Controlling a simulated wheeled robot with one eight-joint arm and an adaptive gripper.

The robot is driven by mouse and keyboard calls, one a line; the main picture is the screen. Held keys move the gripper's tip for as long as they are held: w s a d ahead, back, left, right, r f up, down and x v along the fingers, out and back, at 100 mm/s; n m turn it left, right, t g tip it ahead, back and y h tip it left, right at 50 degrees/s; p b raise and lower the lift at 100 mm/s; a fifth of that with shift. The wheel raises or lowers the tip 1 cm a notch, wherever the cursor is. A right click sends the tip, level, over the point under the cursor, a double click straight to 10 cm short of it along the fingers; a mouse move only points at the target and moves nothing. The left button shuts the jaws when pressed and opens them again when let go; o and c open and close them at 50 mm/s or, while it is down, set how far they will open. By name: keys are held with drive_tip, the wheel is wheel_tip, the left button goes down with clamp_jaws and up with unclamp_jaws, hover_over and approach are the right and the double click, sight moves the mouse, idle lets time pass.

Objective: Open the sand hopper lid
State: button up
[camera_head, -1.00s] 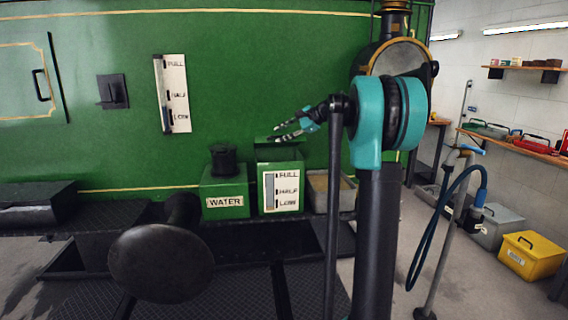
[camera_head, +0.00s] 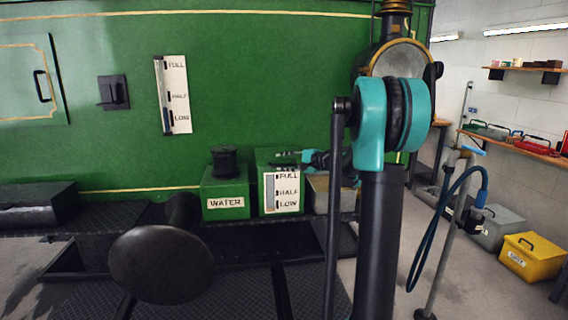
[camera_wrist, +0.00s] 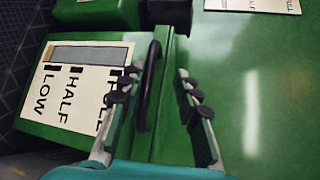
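The sand hopper appears to be the green box (camera_head: 260,187) with a FULL/HALF/LOW gauge plate (camera_head: 283,192) on its front; it also shows in the wrist view (camera_wrist: 160,140). Its green lid looks shut. A black bar handle (camera_wrist: 148,87) at the lid's front edge shows in the wrist view. My gripper (camera_head: 278,158) is at the top of the hopper in the head view. In the wrist view my gripper (camera_wrist: 155,82) is open, with the handle between its spread fingers, nearer the left one. I cannot tell if that finger touches it.
A green WATER box (camera_head: 225,190) with a black cap stands just left of the hopper. An open tan-filled bin (camera_head: 320,187) is to its right. The green tank wall (camera_head: 240,90) rises close behind. A hose stand (camera_head: 447,215) is farther right.

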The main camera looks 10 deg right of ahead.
idle(0.3)
drive_tip(key=v, duration=2)
drive_tip(key=shift+f, duration=0.4)
idle(1.0)
drive_tip(key=shift+s, duration=0.15)
